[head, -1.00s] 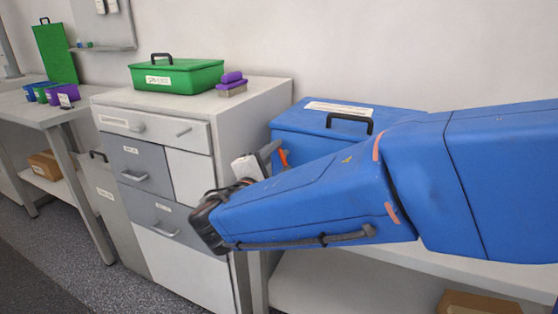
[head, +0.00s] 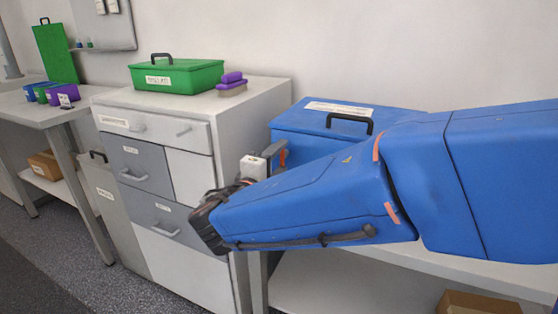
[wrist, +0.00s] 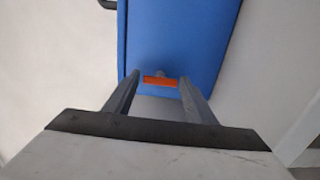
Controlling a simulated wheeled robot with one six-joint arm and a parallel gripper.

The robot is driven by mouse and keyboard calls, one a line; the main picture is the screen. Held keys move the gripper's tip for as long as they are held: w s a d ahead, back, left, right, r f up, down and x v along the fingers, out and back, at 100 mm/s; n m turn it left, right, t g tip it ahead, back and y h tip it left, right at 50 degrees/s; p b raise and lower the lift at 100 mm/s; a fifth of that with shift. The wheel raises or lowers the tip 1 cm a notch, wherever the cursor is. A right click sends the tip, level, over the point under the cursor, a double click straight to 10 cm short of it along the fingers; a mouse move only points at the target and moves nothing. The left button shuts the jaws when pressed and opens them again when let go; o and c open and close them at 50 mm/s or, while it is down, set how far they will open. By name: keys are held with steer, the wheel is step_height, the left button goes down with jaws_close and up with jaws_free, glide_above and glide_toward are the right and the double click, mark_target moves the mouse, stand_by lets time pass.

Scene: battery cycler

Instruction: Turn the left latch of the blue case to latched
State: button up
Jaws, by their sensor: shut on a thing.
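The blue case (head: 300,119) sits on a bench, its lid down and a black handle on top. Its left latch, a small orange bar (head: 283,157), shows on the case's near side by my gripper (head: 268,153) and looks close to upright. In the wrist view my gripper (wrist: 161,84) has its two grey fingers on either side of the orange latch (wrist: 160,80), shut on it. The bar spans crosswise between the fingertips, with a grey pivot behind it. My arm hides much of the case's front, and I cannot see a right latch.
A bench with small boxes is farther left. An open cardboard box (head: 480,303) is low at the right.

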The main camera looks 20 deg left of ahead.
steer(key=shift+f, duration=0.1)
steer(key=o, duration=1)
steer(key=shift+o, duration=0.2)
steer(key=s+a, duration=0.1)
steer(key=s, duration=1.6)
steer(key=shift+s+a, duration=0.2)
steer(key=shift+s, duration=0.15)
